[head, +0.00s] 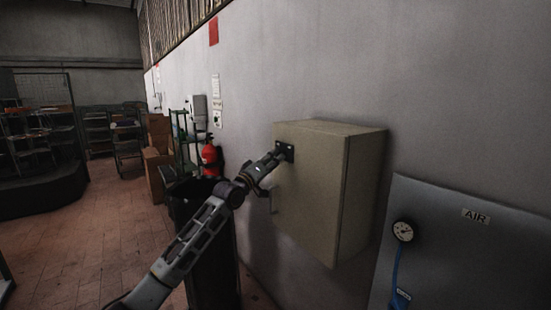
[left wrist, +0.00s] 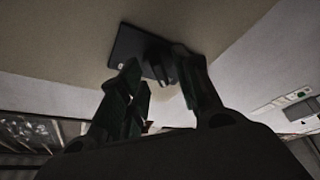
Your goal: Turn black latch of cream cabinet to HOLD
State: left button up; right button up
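The cream cabinet (head: 308,195) is mounted on the grey wall, with its door facing left. Its black latch (head: 289,152) sits near the top of that door, on a dark plate. My left gripper (head: 277,156) reaches up to the latch from the lower left and hides part of it. In the left wrist view the black latch (left wrist: 127,50) shows its square plate and a dark handle between the tips of my left gripper (left wrist: 158,62). The fingers stand apart, one on each side of the handle; whether they touch it I cannot tell. The HOLD marking is not readable. My right gripper is not in view.
A dark bin (head: 213,260) stands below my left arm. A red extinguisher (head: 210,158) and shelving are farther back. The tiled floor at left is open.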

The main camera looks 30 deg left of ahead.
pick_arm(q)
jog(key=shift+w+r, duration=0.2)
jog(key=shift+w, duration=0.35)
jog(key=shift+c, duration=0.5)
grip_shut()
